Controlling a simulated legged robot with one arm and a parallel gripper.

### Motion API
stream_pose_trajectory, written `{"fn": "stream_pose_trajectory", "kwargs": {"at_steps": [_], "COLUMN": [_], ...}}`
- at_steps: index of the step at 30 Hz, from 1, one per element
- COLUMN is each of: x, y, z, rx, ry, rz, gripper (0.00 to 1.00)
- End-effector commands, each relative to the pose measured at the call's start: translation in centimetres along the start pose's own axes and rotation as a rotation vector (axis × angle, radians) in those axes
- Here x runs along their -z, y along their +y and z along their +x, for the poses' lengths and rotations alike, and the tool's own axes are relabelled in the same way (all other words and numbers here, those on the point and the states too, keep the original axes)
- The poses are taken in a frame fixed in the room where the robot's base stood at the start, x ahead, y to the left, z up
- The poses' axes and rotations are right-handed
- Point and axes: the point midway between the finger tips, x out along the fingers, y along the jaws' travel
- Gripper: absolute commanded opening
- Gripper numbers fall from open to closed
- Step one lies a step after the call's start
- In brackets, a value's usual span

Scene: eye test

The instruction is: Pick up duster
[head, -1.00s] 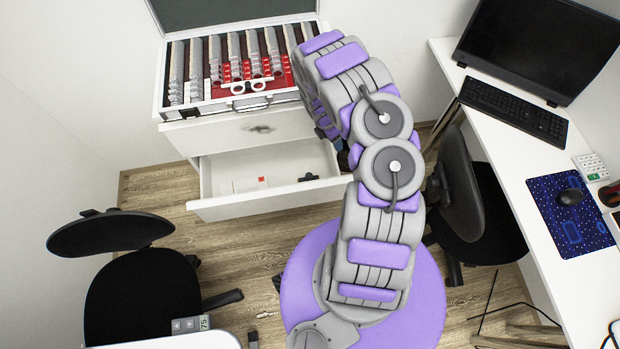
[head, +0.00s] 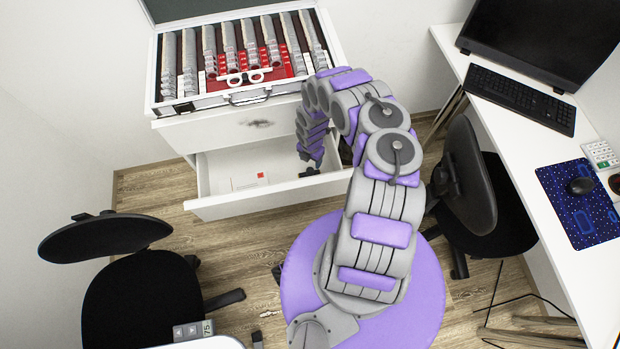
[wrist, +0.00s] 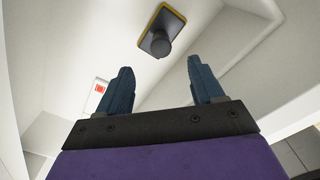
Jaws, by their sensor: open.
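The duster (wrist: 161,40), a dark block with a yellow edge and a dark round knob, lies on the white drawer floor in the wrist view. It sits beyond my open gripper (wrist: 159,65), roughly in line with the gap between the blue fingers. The fingers are apart with nothing between them. In the head view, a small dark shape (head: 309,173), probably the duster, shows in the open drawer (head: 215,211) just below the end of my arm. My fingers cannot be told apart from it there.
A white box with a red mark (wrist: 100,92) lies in the drawer to the left. An open case of lenses (head: 240,60) stands on the cabinet above. Chairs (head: 145,295) flank the floor, and a desk (head: 540,225) is at right.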

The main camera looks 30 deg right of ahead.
Motion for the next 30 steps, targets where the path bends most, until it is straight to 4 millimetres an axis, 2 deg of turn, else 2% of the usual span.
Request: {"fn": "stream_pose_trajectory", "kwargs": {"at_steps": [1, 3, 9, 19, 27, 30], "x": [0.1, 0.2, 0.1, 0.1, 0.5, 0.4], "y": [0.0, 0.0, 0.0, 0.0, -0.1, -0.1], "z": [1.6, 3.0, 6.2, 8.0, 11.9, 12.6], "rx": [0.001, 0.001, 0.000, 0.000, 0.002, 0.002], "ry": [0.002, 0.003, 0.002, 0.001, 0.004, 0.002], "rz": [0.000, 0.000, 0.000, 0.001, 0.001, 0.002], "gripper": [0.67, 0.67, 0.67, 0.67, 0.67, 0.67]}}
